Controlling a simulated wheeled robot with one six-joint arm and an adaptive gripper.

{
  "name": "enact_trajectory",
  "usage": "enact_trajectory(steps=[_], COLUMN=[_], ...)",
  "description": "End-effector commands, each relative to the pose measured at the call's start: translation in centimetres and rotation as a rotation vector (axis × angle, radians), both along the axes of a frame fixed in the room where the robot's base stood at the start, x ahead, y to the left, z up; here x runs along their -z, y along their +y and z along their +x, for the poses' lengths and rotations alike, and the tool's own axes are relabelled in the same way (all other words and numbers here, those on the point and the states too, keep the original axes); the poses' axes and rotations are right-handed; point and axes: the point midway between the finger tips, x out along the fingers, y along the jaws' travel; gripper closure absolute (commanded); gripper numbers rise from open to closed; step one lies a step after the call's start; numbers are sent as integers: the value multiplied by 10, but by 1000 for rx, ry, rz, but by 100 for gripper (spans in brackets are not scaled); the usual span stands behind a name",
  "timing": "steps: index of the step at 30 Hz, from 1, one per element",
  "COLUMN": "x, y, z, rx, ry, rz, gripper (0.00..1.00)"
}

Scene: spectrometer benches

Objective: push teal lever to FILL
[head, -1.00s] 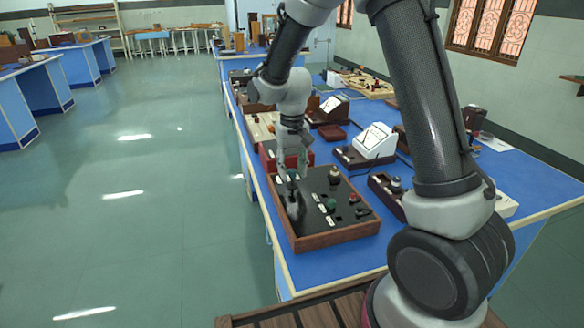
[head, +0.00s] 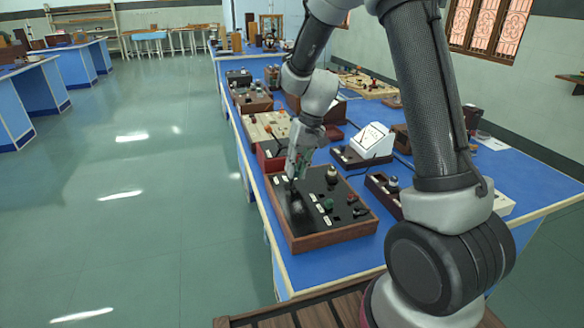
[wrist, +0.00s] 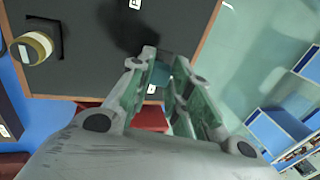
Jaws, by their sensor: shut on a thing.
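The teal lever (wrist: 160,72) shows between my fingertips in the wrist view, on the black top of a wood-framed control box (head: 336,235). My gripper (head: 291,183) is shut on the lever at the box's far left part. In the wrist view my gripper (wrist: 163,70) has its two fingers on either side of the lever, hiding much of it. White labels lie on the panel; I cannot read which one says FILL. A green knob (head: 328,204) sits nearer the middle of the panel.
A cream-topped knob (wrist: 34,47) stands on the same panel. A red box (head: 270,157) sits just behind the control box. A white-faced meter (head: 372,141) stands to the right on the blue bench. The floor at left is clear.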

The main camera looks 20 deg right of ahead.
Motion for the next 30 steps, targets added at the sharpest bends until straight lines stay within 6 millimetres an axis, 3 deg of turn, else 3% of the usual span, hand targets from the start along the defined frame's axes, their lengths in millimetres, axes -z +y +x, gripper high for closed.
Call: enact_trajectory(steps=[12, 28, 29, 30], x=[6, 7, 7, 7], y=[-15, -16, -16, -16], z=[0, 0, -1, -1], rx=[2, -2, -2, -2], ry=[0, 1, 1, 1], rz=[202, 232, 232, 231], gripper=[100, 100, 77, 70])
